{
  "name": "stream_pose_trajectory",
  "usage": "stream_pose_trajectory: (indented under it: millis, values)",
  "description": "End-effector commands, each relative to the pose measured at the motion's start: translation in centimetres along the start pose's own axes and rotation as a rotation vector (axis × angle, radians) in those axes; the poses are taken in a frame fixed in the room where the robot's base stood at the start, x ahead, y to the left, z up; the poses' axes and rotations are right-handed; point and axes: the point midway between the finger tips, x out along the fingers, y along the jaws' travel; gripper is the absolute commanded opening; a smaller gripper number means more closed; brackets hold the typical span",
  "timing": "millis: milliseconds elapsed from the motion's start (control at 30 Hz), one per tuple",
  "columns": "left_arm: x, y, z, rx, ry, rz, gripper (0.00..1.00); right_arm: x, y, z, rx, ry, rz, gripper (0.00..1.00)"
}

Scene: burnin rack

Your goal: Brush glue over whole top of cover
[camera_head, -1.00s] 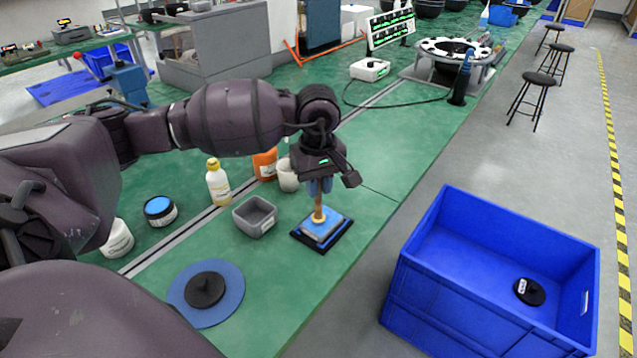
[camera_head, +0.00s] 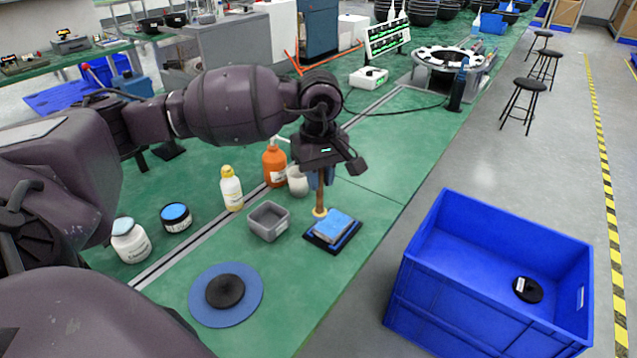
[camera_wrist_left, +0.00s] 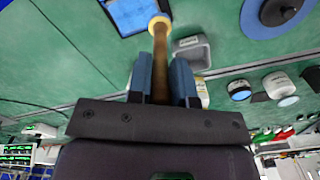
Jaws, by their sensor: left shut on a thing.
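My left gripper (camera_head: 322,182) is shut on the wooden handle of a brush (camera_head: 319,201), which points down. The brush also shows between the blue fingers in the left wrist view (camera_wrist_left: 160,55). Its pale round tip is at the left edge of a square blue piece (camera_head: 337,226); I cannot tell if they touch. This piece lies on a black square base (camera_head: 323,245), its top patchy in lighter and darker blue. A black knobbed disc (camera_head: 225,291) lies on a round blue mat (camera_head: 205,312). I cannot tell which piece is the cover. My right gripper is not in view.
A grey open bin (camera_head: 269,222), a white cup (camera_head: 298,182), an orange bottle (camera_head: 275,166) and a yellow-capped bottle (camera_head: 231,190) stand close left of the brush. Blue-lidded jars (camera_head: 176,218) stand farther left. A blue crate (camera_head: 480,290) is beyond the table's right edge.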

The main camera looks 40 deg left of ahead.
Motion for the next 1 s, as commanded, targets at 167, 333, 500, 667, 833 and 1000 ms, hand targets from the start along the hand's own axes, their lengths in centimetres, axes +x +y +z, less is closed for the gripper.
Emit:
stream_pose_trajectory:
  millis: [167, 333, 500, 667, 833, 1000]
  values:
    - [-1.9, -0.2, 0.1, -0.005, 0.003, 0.003, 0.0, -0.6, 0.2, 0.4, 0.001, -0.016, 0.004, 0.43]
    - [-2.5, -0.3, 0.2, -0.008, 0.001, 0.0, 0.0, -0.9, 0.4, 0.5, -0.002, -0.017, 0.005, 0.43]
    - [-2.4, -0.3, 0.2, -0.009, 0.0, -0.001, 0.0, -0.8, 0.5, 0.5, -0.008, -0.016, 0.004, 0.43]
    - [-2.4, -0.3, 0.2, -0.008, 0.0, -0.001, 0.0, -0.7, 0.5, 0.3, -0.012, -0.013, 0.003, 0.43]
    - [-2.4, -0.3, 0.2, -0.007, 0.0, 0.0, 0.0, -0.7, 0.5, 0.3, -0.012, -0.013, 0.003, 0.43]
    - [-1.5, 0.0, 1.3, 0.086, -0.002, -0.005, 0.0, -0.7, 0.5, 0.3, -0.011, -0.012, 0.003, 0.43]
